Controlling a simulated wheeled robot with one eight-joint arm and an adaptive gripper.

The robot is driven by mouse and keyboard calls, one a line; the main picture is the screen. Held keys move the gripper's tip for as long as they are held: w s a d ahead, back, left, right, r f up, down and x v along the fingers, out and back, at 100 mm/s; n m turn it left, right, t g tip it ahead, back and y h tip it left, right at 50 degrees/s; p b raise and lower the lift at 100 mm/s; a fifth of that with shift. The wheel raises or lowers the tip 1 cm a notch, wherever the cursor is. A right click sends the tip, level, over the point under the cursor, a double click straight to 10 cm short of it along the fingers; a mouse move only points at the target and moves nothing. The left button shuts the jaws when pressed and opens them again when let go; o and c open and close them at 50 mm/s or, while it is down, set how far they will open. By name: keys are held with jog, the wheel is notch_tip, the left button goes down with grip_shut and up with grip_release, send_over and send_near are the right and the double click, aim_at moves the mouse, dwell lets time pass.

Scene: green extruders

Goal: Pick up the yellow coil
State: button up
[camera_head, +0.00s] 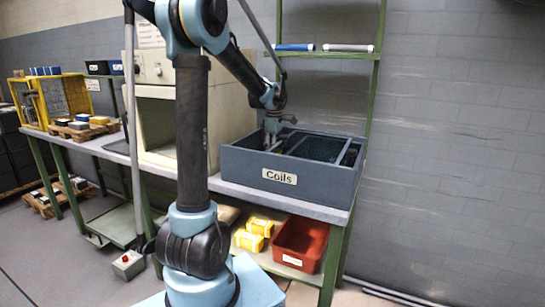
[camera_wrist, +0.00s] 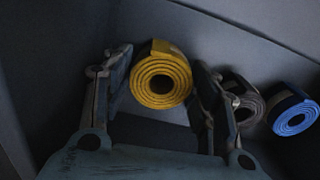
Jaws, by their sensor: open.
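The yellow coil (camera_wrist: 160,80) is a rolled strip seen end-on in the wrist view. It lies in the grey bin labelled "Coils" (camera_head: 245,178), against a bin wall. My gripper (camera_wrist: 160,95) is open, with one finger on each side of the yellow coil. The left finger is very close to it; I cannot tell whether it touches. In the head view my gripper (camera_head: 272,140) reaches down into the left part of the bin, and the bin wall hides the coil.
A dark grey-brown coil (camera_wrist: 243,100) lies just right of the right finger, and a blue coil (camera_wrist: 295,112) lies farther right. The bin stands on a workbench (camera_head: 225,188) beside a beige machine (camera_head: 160,125). A red tray (camera_head: 300,245) and yellow packages (camera_head: 255,230) are on the shelf below.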

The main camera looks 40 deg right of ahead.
jog(key=shift+f, duration=0.35)
jog(key=c, duration=0.8)
jog(key=shift+o, duration=0.2)
jog(key=shift+r, duration=0.15)
